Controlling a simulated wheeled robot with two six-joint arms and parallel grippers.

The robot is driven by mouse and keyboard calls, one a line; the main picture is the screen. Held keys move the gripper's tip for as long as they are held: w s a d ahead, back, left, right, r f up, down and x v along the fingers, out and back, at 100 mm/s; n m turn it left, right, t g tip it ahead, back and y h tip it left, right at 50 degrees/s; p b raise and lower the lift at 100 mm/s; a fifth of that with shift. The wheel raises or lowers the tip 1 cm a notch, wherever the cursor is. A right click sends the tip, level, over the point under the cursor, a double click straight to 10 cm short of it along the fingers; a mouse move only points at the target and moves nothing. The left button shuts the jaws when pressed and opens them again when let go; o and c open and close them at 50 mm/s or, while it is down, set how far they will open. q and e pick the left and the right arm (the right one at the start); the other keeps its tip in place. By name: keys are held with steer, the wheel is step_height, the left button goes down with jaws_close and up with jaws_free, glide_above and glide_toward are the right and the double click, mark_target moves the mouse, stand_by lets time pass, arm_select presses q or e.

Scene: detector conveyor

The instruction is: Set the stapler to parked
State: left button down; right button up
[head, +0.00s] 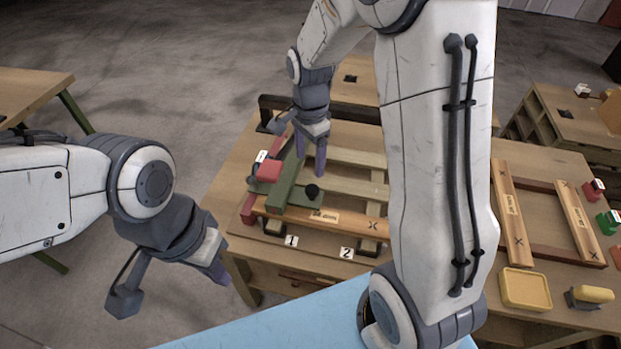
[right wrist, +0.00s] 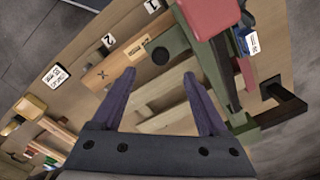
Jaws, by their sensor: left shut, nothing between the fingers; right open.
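My right gripper (head: 310,152) is open and empty, pointing down just behind and above the green bar; contact cannot be told. In the right wrist view its fingers (right wrist: 215,76) have nothing between them. My left gripper (head: 216,272) is shut and empty, left of the table's front corner.
Number tags 1 (head: 291,241) and 2 (head: 346,252) lie at the front edge of the frame. A second wooden frame (head: 513,220), a yellow tray (head: 526,289) and red and green blocks stand further right. My right arm hides the middle of the table.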

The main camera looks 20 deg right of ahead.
mark_target(312, 189)
steer(key=shift+m, duration=0.6)
steer(key=f, duration=0.3)
steer(key=f+p, duration=0.1)
steer(key=f, duration=0.3)
steer(key=d+f, duration=0.1)
steer(key=f, duration=0.3)
steer(key=shift+w+p, duration=0.3)
steer(key=shift+p, duration=0.05)
jaws_close()
stand_by(0.3)
